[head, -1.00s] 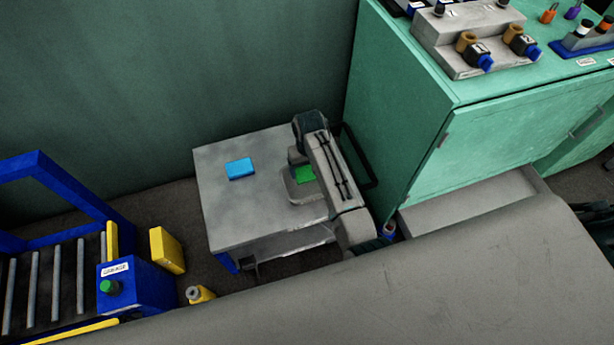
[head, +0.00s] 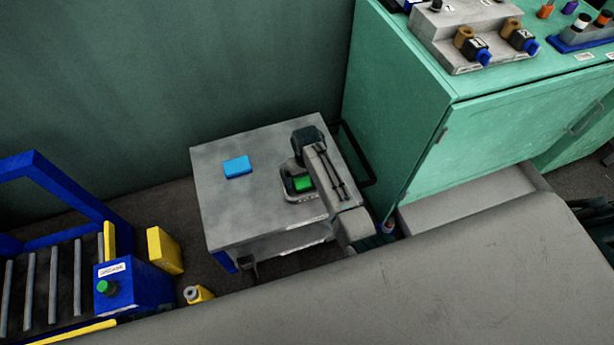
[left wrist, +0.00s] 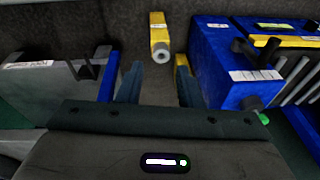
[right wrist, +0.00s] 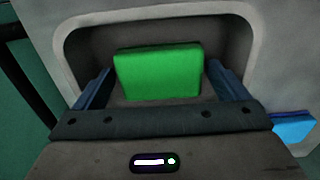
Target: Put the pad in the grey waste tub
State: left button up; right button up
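The green pad (head: 303,184) lies inside the grey tub (head: 318,197) on the cart top. In the right wrist view, the pad (right wrist: 158,72) sits within the tub's rounded grey rim (right wrist: 160,10). My right gripper (right wrist: 159,66) is over the tub, with its fingers apart on both sides of the pad and narrow gaps showing. In the head view my right arm covers part of the tub. My left gripper (left wrist: 159,68) is open and empty, away from the cart's top.
A blue block (head: 238,166) lies on the grey cart (head: 230,215), left of the tub. A green cabinet (head: 400,140) stands to the right. A blue roller conveyor (head: 135,287) and a yellow block (head: 165,250) are at the left.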

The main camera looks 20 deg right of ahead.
aim_at(307, 179)
jog(key=shift+o, duration=0.2)
jog(key=shift+r, duration=0.1)
jog(key=shift+r, duration=0.25)
notch_tip(307, 179, up, 12)
jog(key=p, duration=0.2)
jog(key=s+d+f+t, duration=0.2)
jog(key=s+d+t, duration=0.2)
jog(key=s+d, duration=0.4)
pick_arm(q)
jog(key=f, duration=0.1)
jog(key=s+f, duration=0.1)
jog(key=f, duration=0.1)
jog(key=s+f, duration=0.1)
jog(key=f, duration=0.1)
jog(key=shift+s+a+f, duration=0.1)
jog(key=shift+a, duration=0.05)
pick_arm(e)
jog(key=s+d+f+g, duration=0.1)
jog(key=s+d+f, duration=0.1)
jog(key=s+f, duration=0.7)
jog(key=s+d+f+g, duration=0.1)
jog(key=s+d+f, duration=0.1)
jog(key=s+f, duration=0.7)
jog(key=s, duration=0.5)
jog(key=shift+s+d+f+h, duration=0.2)
jog(key=shift+s+d+h, duration=0.05)
jog(key=shift+s+h, duration=0.15)
